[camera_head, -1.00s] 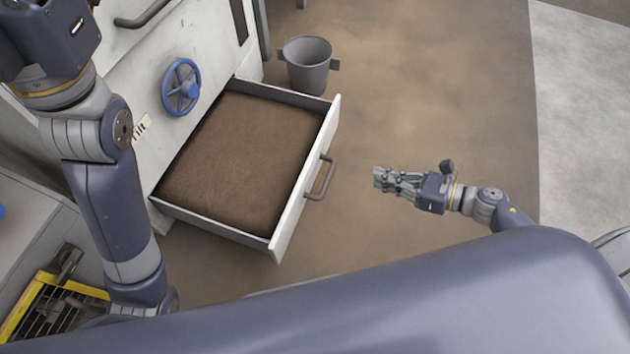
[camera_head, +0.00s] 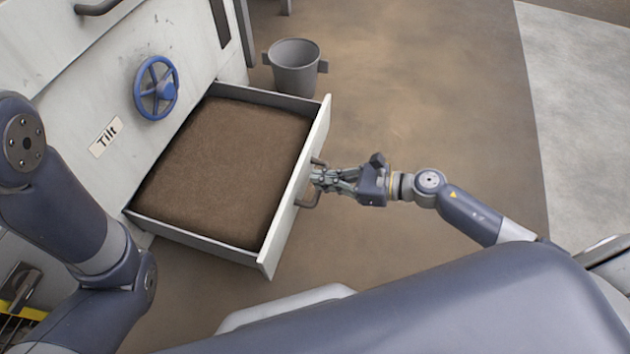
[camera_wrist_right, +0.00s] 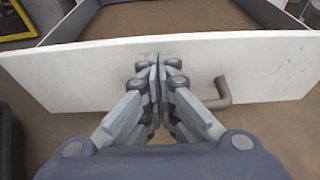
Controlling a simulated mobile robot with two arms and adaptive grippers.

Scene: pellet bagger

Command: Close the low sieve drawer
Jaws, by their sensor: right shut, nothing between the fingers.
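The low sieve drawer (camera_head: 296,190) stands pulled out of the white machine, filled with brown material (camera_head: 228,165). A grey bar handle (camera_head: 309,198) is on its white front. My right gripper (camera_head: 316,178) is shut and empty, its fingertips at the drawer front by the handle. In the right wrist view, the closed fingertips (camera_wrist_right: 160,62) point at the white front panel (camera_wrist_right: 75,72), with the bent end of the handle (camera_wrist_right: 222,92) to their right. I cannot tell for sure whether they touch the panel. My left arm shows at the left, but its gripper is out of view.
A grey bucket (camera_head: 295,68) stands on the floor just beyond the drawer's far side. The brown floor right of the drawer is clear.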

